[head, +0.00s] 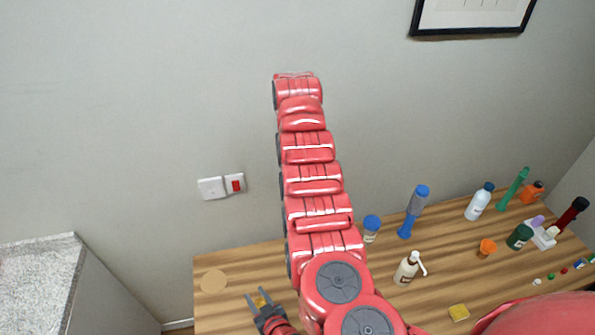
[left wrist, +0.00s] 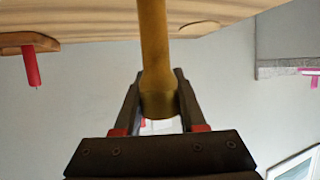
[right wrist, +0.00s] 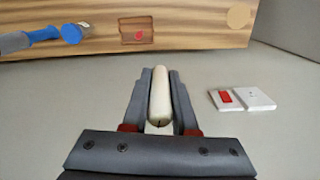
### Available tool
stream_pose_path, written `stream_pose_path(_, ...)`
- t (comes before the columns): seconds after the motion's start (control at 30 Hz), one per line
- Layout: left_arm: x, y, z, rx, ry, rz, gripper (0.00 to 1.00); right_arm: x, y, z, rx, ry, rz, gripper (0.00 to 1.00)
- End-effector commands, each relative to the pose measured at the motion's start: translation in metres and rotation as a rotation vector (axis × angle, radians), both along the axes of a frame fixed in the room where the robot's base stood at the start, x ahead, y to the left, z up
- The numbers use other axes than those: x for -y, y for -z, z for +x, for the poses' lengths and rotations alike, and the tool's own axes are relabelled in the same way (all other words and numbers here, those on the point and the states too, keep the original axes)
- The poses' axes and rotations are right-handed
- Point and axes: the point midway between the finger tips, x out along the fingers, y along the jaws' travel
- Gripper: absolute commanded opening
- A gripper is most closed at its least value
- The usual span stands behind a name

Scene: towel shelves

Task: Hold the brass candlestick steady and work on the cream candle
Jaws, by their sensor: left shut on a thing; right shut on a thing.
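The brass candlestick (left wrist: 154,60) is a gold-brown stem in the left wrist view. It runs from the wooden table at the top down between the fingers of my left gripper (left wrist: 158,100), which is shut on it. In the head view my left gripper (head: 257,297) is low in the picture, with a small brass patch (head: 260,301) between its fingers. The cream candle (right wrist: 160,98) is a pale, smooth stick in the right wrist view. My right gripper (right wrist: 155,92) is shut on it. The candle and right gripper cannot be made out in the head view.
The wooden table (head: 229,308) bears several bottles and jars on its right side, among them a pump bottle (head: 408,269) and a blue-capped jar (head: 371,228). A round pale disc (head: 213,281) lies at its left. Switch plates (head: 221,187) are on the wall behind.

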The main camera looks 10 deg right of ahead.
Motion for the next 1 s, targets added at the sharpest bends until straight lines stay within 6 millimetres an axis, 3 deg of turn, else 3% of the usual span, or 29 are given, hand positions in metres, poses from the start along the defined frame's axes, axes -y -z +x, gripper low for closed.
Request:
stream_pose_path(0.17, 0.0, 0.0, 0.0, 0.0, 0.0, 0.0, 0.0, -0.025, 0.022, 0.0, -0.001, 0.031, 0.002, 0.0)
stream_pose_path(0.77, 0.0, 0.0, 0.0, 0.0, 0.0, 0.0, 0.0, -0.065, 0.056, -0.025, 0.004, -0.004, -0.005, 0.0)
stream_pose_path(1.0, 0.0, 0.0, 0.0, 0.0, 0.0, 0.0, 0.0, -0.086, 0.073, -0.046, 0.001, -0.046, -0.006, 0.0)
